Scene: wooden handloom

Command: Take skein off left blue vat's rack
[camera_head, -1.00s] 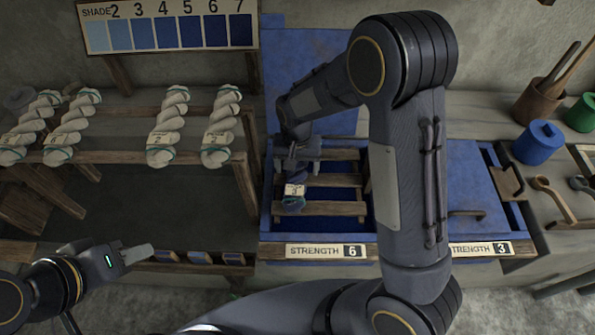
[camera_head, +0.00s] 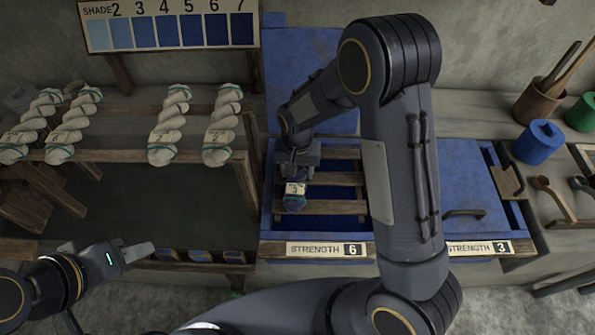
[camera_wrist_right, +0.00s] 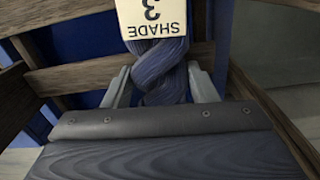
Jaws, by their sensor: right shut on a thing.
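A dark blue skein (camera_head: 294,202) with a white tag reading "SHADE 3" is at the wooden rack (camera_head: 335,207) of the left blue vat (camera_head: 267,190), marked strength 6. In the right wrist view the skein (camera_wrist_right: 160,65) is twisted and sits between the fingers of my right gripper (camera_wrist_right: 160,92). The right gripper (camera_head: 298,174) is shut on the skein. Whether the skein touches the rack slats cannot be told. My left gripper (camera_head: 140,252) is away to the lower left, holding nothing visible; its finger gap cannot be made out.
Several white skeins (camera_head: 168,125) lie on a wooden stand (camera_head: 110,158) at left. The right vat (camera_head: 455,180), marked strength 3, has a blue lid. A blue pot (camera_head: 538,142), a green pot (camera_head: 582,112) and a wooden spoon (camera_head: 555,198) are at right.

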